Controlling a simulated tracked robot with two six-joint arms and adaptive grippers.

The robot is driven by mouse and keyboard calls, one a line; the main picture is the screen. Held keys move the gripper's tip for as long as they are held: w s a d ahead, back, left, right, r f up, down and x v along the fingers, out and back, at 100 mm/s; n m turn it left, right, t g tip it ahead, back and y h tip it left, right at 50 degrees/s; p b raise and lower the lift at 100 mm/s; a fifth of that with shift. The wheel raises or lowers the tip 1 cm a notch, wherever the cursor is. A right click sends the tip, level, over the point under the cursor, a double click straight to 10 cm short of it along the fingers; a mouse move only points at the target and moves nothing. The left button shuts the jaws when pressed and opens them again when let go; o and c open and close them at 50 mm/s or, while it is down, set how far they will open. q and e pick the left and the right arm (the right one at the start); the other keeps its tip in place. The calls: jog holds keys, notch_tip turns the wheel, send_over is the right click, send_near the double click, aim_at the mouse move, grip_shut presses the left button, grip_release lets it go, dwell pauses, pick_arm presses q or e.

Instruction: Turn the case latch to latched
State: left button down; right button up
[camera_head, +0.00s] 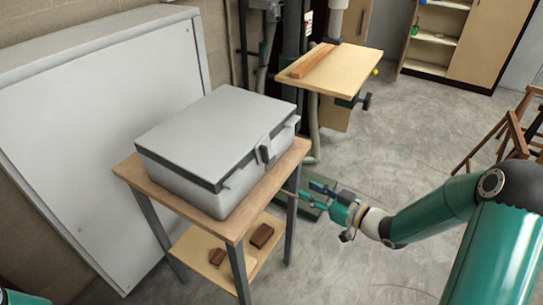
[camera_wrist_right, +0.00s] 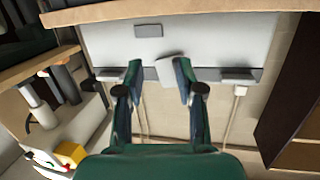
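The grey case (camera_head: 215,140) lies closed on a small wooden-topped table, with a dark seam under its lid. Its latch (camera_head: 258,142) is a light grey plate on the front, set at a slant near the seam. A dark block (camera_head: 266,154) sits beside the latch. In the right wrist view the latch (camera_wrist_right: 170,70) shows tilted, in line with the gap between my fingers. My right gripper (camera_head: 301,190) is open and empty, in front of the case and apart from it; its fingers also show in the wrist view (camera_wrist_right: 158,72). My left gripper is out of view.
The small table (camera_head: 128,172) has a lower shelf with brown blocks (camera_head: 262,236). A large grey panel (camera_head: 100,130) stands behind at the left. A machine table (camera_head: 345,70) with a wooden strip stands at the back.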

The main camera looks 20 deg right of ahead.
jog(key=s+d+r+n+y, duration=0.25)
jog(key=s+r+n, duration=0.2)
jog(key=r, duration=0.25)
jog(key=y+p, duration=0.1)
jog(key=p, duration=0.3)
send_near(268, 154)
jog(key=shift+n, duration=0.25)
jog(key=x, duration=0.9)
jog(key=shift+b, duration=0.3)
grip_shut()
